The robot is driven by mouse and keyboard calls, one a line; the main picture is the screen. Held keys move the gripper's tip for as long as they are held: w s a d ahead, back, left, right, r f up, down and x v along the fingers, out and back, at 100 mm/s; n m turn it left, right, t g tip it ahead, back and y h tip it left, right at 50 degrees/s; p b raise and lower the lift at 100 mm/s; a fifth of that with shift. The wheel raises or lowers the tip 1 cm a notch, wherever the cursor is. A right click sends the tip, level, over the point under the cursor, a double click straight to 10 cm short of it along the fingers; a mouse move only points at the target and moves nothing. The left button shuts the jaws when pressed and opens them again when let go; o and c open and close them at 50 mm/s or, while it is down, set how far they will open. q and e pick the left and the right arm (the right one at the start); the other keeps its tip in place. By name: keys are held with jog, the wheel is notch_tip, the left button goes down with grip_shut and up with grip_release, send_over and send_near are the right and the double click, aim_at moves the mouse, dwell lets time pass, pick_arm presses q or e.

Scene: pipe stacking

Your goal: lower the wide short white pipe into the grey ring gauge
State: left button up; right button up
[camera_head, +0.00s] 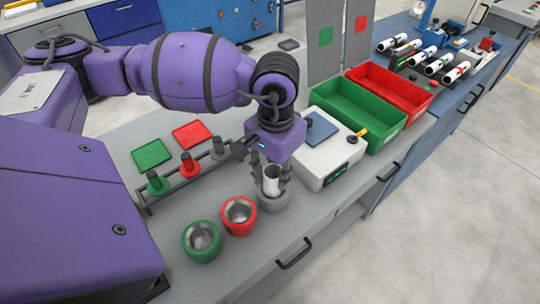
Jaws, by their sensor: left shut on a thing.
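My left gripper (271,176) points down at the middle of the bench, its fingers shut around a short white pipe (271,182). The pipe is upright. The grey ring gauge (273,204) stands on the bench directly below. The pipe's lower end overlaps the ring's opening in this view; I cannot tell how deep it sits. The fingers partly cover the pipe and the ring's far rim. My right gripper is not in view.
A red ring (239,228) and a green ring (201,254) stand left of the grey ring. A rack (185,185) with green, red and grey posts is behind them. A white scale (325,170), green bin (352,124) and red bin (378,104) are right.

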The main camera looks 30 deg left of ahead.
pick_arm(q)
jog(key=shift+f, duration=0.15)
dwell(0.3)
jog(key=o, duration=1.2)
notch_tip(320, 180, up, 12)
jog(key=shift+r, duration=0.1)
